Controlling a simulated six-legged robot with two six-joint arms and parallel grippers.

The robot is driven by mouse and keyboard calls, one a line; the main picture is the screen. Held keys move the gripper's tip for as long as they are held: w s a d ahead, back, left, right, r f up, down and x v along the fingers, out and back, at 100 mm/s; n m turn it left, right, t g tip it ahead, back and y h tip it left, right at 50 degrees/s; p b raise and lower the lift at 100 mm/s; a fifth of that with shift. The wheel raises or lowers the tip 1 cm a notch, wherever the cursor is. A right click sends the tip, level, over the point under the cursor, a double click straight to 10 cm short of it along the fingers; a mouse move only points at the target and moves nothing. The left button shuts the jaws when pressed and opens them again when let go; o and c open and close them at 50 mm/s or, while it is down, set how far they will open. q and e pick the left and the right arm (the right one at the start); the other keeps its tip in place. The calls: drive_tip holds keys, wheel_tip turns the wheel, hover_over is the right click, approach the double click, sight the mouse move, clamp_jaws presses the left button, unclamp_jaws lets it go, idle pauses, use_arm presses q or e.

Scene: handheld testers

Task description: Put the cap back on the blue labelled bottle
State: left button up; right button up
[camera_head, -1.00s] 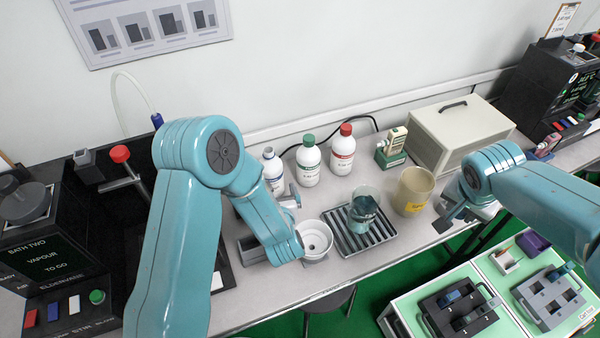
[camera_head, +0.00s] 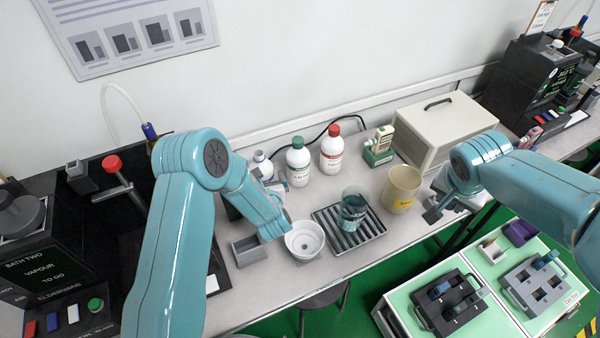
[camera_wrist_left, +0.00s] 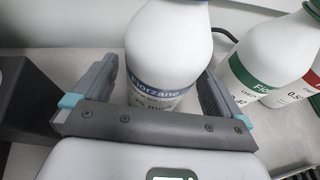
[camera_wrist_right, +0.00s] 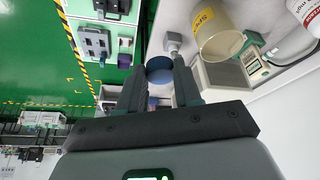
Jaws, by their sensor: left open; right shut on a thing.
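The blue labelled bottle (camera_head: 262,166) is white and stands upright on the bench at the left of the bottle row. Its top shows no blue cap. In the left wrist view the bottle (camera_wrist_left: 168,45) stands between the fingers of my left gripper (camera_wrist_left: 155,78), its blue-banded label facing me and its top out of frame. The left gripper is open, one finger on each side. My right gripper (camera_head: 433,214) is shut on the blue cap (camera_wrist_right: 159,70), held in the air right of the beige beaker. The fingers hide part of the cap.
A green-capped bottle (camera_head: 299,163) and a red-capped bottle (camera_head: 332,150) stand right of the blue labelled one. A white bowl (camera_head: 305,241), a ribbed tray (camera_head: 368,236) with a glass beaker (camera_head: 353,203), and the beige beaker (camera_head: 401,190) sit in front. A beige box (camera_head: 443,130) stands behind.

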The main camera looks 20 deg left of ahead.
drive_tip(key=shift+d, duration=0.1)
use_arm(q)
drive_tip(key=shift+c, duration=0.3)
drive_tip(key=c, duration=1.4)
drive_tip(key=shift+r, duration=0.15)
drive_tip(key=shift+c, duration=0.2)
wheel_tip(320, 180, up, 20)
drive_tip(key=shift+b, duration=0.4)
use_arm(e)
drive_tip(key=shift+f, duration=0.35)
use_arm(q)
drive_tip(key=o, duration=0.9)
drive_tip(key=c, duration=1.1)
